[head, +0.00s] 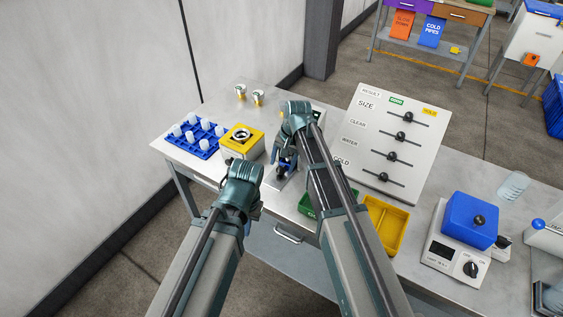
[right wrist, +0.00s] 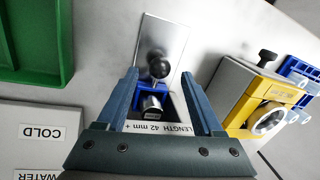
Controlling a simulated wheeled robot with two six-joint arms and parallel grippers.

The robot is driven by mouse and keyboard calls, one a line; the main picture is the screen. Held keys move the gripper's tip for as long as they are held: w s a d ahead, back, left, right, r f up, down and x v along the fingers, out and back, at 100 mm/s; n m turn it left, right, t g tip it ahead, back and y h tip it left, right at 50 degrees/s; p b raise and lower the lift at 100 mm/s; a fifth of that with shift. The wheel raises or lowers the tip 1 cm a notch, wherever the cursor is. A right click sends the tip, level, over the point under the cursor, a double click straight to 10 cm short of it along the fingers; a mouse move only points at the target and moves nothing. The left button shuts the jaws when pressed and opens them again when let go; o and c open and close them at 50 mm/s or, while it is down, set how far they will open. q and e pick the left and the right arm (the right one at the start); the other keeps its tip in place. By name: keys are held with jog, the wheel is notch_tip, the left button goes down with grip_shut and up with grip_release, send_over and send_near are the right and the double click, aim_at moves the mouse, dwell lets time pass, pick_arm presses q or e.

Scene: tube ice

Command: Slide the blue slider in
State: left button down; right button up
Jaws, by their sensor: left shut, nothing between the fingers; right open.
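The blue slider (right wrist: 150,87) with a black ball knob (right wrist: 160,65) sits on a metal plate (right wrist: 165,32). A short metallic cylinder (right wrist: 152,106) lies by the slider, at a label reading "LENGTH 42 mm +". My right gripper (right wrist: 160,75) is open, with its fingers on either side of the slider and knob. I cannot tell whether they touch. In the head view, the right gripper (head: 284,153) is over the slider (head: 289,158), partly hiding it. My left gripper (head: 230,162) is shut and empty, left of the slider and near the yellow-topped box.
The yellow-topped box (head: 240,147) and a blue rack (head: 197,151) with several white pieces stand to the left. A green tray (head: 308,207) and a yellow tray (head: 404,222) lie to the right. A panel (head: 372,104) with several sliders stands behind.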

notch_tip(320, 180, up, 11)
jog(key=d+p, duration=0.2)
jog(key=p, duration=0.7)
jog(key=shift+s+f+p, duration=0.15)
jog(key=shift+s+p, duration=0.2)
jog(key=shift+s, duration=0.05)
jog(key=shift+c, duration=0.2)
